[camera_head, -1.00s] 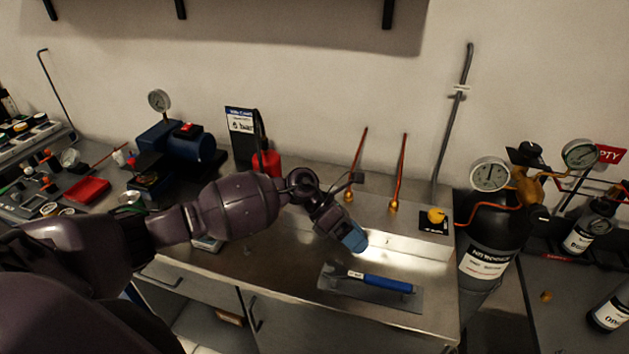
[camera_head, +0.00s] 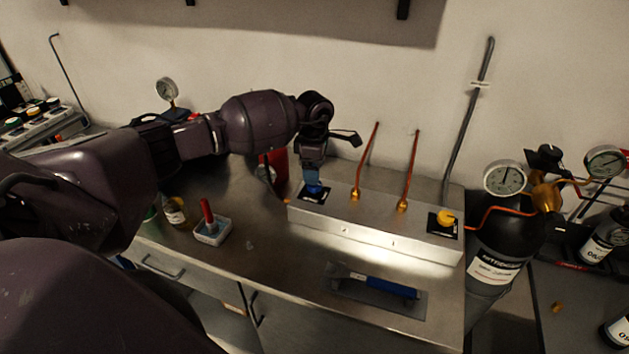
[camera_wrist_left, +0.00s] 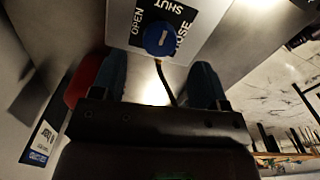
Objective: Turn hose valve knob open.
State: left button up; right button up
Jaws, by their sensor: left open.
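The hose valve knob (camera_wrist_left: 160,39) is a round blue knob with a pale mark on its face. It sits on a black plate (camera_wrist_left: 187,14) lettered OPEN, SHUT and HOSE. In the head view, the plate (camera_head: 304,198) is at the left end of the metal manifold box, and the gripper mostly hides the knob. My left gripper (camera_wrist_left: 159,64) is open with blue fingers. In the wrist view, the knob lies just beyond the fingertips, roughly centred between them. In the head view, the gripper (camera_head: 312,182) points down over the plate. My right gripper is not in view.
The metal manifold box (camera_head: 375,232) carries two copper pipes (camera_head: 365,160) and a yellow knob (camera_head: 445,217) at its right end. A blue-handled trowel (camera_head: 390,287) lies in front. A red bottle (camera_head: 278,162) stands behind my left arm. A small white tray (camera_head: 211,233) is at left.

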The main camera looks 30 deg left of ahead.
pick_arm(q)
notch_tip(320, 180, down, 4)
jog(key=shift+r, duration=0.1)
jog(key=shift+f, duration=0.6)
jog(key=shift+c, duration=0.2)
jog(key=c, duration=0.9)
